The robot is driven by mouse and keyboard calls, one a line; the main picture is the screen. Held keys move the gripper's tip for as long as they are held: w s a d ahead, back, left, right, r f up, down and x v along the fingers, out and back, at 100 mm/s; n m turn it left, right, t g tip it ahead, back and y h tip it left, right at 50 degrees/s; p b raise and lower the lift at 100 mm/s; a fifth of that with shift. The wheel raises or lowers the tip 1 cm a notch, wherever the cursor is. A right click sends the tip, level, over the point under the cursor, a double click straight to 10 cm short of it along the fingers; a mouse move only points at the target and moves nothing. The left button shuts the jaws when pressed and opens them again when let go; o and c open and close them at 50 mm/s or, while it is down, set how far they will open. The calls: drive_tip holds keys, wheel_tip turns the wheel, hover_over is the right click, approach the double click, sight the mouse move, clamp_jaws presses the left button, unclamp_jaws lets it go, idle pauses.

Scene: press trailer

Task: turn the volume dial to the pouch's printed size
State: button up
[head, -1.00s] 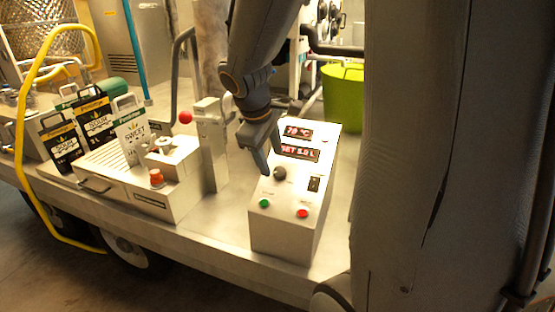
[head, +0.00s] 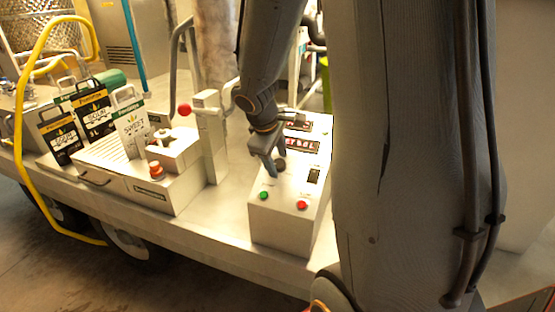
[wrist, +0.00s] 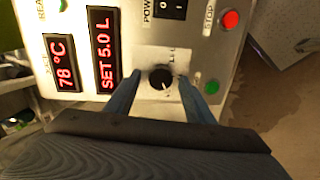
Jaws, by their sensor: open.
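The volume dial (wrist: 161,78) is a small black knob on the white control box (head: 280,224). In the wrist view it sits between the fingertips of my gripper (wrist: 158,84), which is open with one finger on each side. I cannot tell whether either finger touches it. The red display (wrist: 104,50) reads SET 5.0 L and the other display (wrist: 63,62) reads 78 °C. In the head view my gripper (head: 271,172) is over the dial. Several printed pouches stand on the left, among them a white SWEET pouch (head: 130,123); their sizes are too small to read.
A green button (head: 264,195), a red button (head: 302,205) and a black power switch (head: 313,176) are close to the dial. A post with a red ball (head: 184,110) stands left of the box.

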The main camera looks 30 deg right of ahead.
drive_tip(key=c, duration=1.1)
drive_tip(key=shift+o, duration=0.2)
drive_tip(key=n+p, duration=0.2)
drive_tip(key=n, duration=0.2)
drive_tip(key=shift+a+n, duration=0.1)
drive_tip(key=shift+n, duration=0.3)
drive_tip(key=n+p, duration=0.2)
drive_tip(key=n, duration=0.3)
drive_tip(key=shift+h, duration=0.4)
drive_tip(key=n+p, duration=0.1)
drive_tip(key=n, duration=0.3)
drive_tip(key=shift+a+p, duration=0.1)
drive_tip(key=shift+p, duration=0.2)
drive_tip(key=n+p, duration=0.1)
drive_tip(key=n, duration=0.2)
drive_tip(key=shift+s+n, duration=0.1)
drive_tip(key=shift+n, duration=0.3)
drive_tip(key=n+p, duration=0.1)
drive_tip(key=n, duration=0.2)
drive_tip(key=n+p, duration=0.1)
drive_tip(key=n, duration=0.2)
drive_tip(key=shift+t+h, duration=0.3)
drive_tip(key=shift+t, duration=0.1)
drive_tip(key=shift+n, duration=0.3)
